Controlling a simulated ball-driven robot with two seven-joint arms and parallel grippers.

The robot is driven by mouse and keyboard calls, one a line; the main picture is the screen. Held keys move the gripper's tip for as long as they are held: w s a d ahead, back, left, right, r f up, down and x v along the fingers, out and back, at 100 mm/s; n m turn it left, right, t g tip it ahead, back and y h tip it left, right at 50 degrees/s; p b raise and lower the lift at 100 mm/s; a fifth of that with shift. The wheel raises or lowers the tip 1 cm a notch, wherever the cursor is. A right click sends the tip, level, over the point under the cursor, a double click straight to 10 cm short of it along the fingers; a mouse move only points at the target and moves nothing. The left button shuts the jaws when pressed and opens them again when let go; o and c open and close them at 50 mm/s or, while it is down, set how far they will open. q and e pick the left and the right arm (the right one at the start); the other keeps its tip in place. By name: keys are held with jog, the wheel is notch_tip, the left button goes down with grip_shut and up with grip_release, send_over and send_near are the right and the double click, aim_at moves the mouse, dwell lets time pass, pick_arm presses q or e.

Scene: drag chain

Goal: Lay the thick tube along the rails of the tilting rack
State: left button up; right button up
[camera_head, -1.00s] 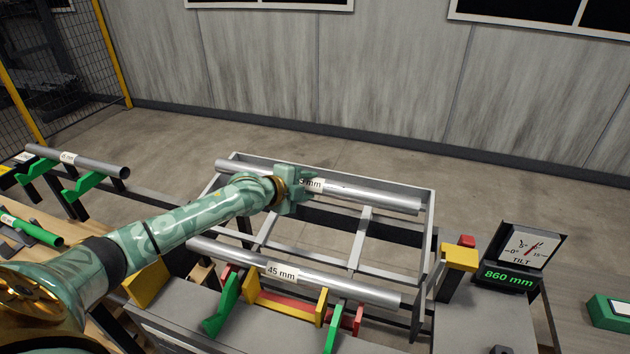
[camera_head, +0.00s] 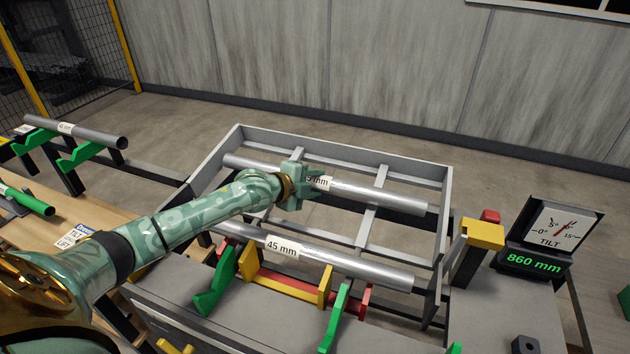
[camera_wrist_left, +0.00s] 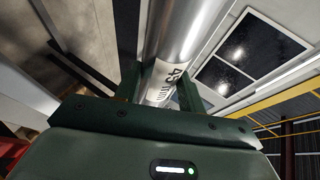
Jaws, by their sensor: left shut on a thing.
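My left gripper (camera_head: 303,183) is shut around the middle of a grey metal tube (camera_head: 385,195). A white label beside the fingers is partly covered in the head view. In the left wrist view the tube (camera_wrist_left: 177,32) runs away between the fingers. The tube shows over the grey tilting rack (camera_head: 300,141), in front of its back edge and roughly along its length. I cannot tell whether it touches the rails. A second tube, labelled 45 mm (camera_head: 283,246), lies along the rack's front side by the green arms (camera_head: 337,312). My right gripper is not in view.
A tilt gauge (camera_head: 556,225) with an 860 mm display (camera_head: 533,263) stands at the right. A yellow-topped post (camera_head: 482,234) is by the rack's right end. Another tube (camera_head: 90,135) lies on green supports at the left. A wall stands behind.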

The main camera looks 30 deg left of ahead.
pick_arm(q)
jog(key=shift+w+f, duration=0.1)
jog(key=shift+f, duration=0.15)
jog(key=o, duration=1.4)
jog(key=shift+f, duration=0.1)
jog(key=p+v, duration=0.7)
jog(key=v, duration=0.9)
jog(key=shift+r, duration=0.2)
